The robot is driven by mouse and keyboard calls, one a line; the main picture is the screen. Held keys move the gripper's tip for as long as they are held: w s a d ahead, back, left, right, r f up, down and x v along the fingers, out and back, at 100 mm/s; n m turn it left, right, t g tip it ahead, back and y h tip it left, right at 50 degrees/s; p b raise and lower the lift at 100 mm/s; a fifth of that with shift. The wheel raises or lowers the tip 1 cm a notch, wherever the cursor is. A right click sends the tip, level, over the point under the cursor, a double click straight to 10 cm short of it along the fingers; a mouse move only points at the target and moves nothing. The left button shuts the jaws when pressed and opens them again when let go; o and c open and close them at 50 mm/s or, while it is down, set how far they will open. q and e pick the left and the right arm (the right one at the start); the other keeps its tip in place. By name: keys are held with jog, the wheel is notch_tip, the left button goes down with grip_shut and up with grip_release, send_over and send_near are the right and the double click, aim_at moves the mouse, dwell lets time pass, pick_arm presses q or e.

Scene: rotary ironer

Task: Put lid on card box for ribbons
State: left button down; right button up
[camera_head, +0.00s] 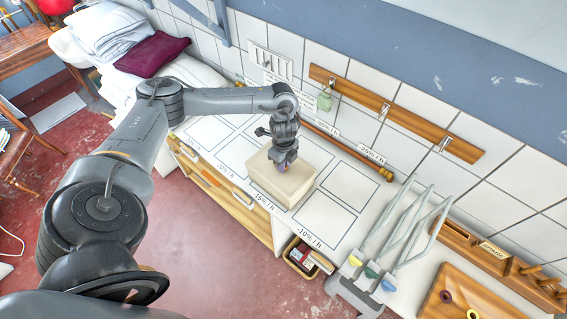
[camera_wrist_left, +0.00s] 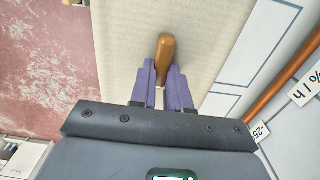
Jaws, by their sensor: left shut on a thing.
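A cream card box (camera_head: 268,184) stands on the white worktop, over its printed rectangles. Its pale top carries a brown wooden handle, seen in the left wrist view (camera_wrist_left: 166,46). My left gripper (camera_head: 284,168) is above the top, pointing down. In the left wrist view its purple fingers (camera_wrist_left: 162,75) are shut on the handle, one on each side. The pale top surface (camera_wrist_left: 120,45) fills much of that view. I cannot tell whether this top is a separate lid or whether it is seated. My right gripper is not in view.
Printed rectangles (camera_head: 349,187) to the right of the box are empty. A wooden rod (camera_head: 345,150) lies along the tiled wall. A grey metal rack (camera_head: 375,272) stands at the right, near a wooden tray (camera_head: 440,300). A small crate (camera_head: 306,258) sits below the worktop's front edge.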

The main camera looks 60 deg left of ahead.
pick_arm(q)
jog(key=shift+f, duration=0.35)
dwell(0.3)
jog(key=c, duration=0.5)
grip_release()
jog(key=shift+c, duration=0.2)
jog(key=shift+r+p, duration=0.95)
jog(key=shift+r, duration=2.55)
